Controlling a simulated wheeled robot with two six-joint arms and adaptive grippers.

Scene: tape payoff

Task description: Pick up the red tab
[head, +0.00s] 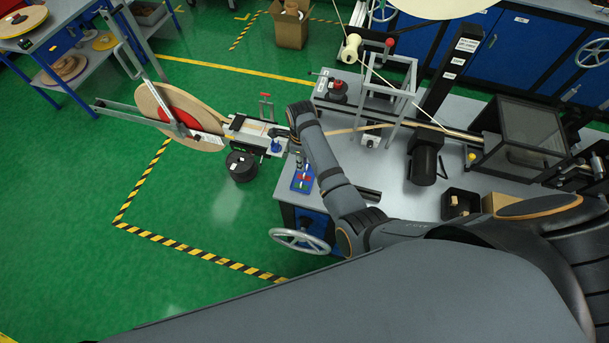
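A small blue tray (294,185) lies at the left end of the grey bench, with small coloured pieces on it. One red piece (304,177) lies there and looks like the red tab, but it is too small to be sure. My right arm reaches across the bench, and my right gripper (279,133) is above the splice area left of the bench, up and left of the tray. Its fingers are small and dark, so I cannot tell whether they are open or hold anything. My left gripper is not in view.
A large tape reel (151,104) with a red centre stands left of the gripper. A red-handled clamp (265,96) stands just above it. A black round weight (241,166) and a handwheel (299,241) are close by. A grey frame (408,92) rises from the bench.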

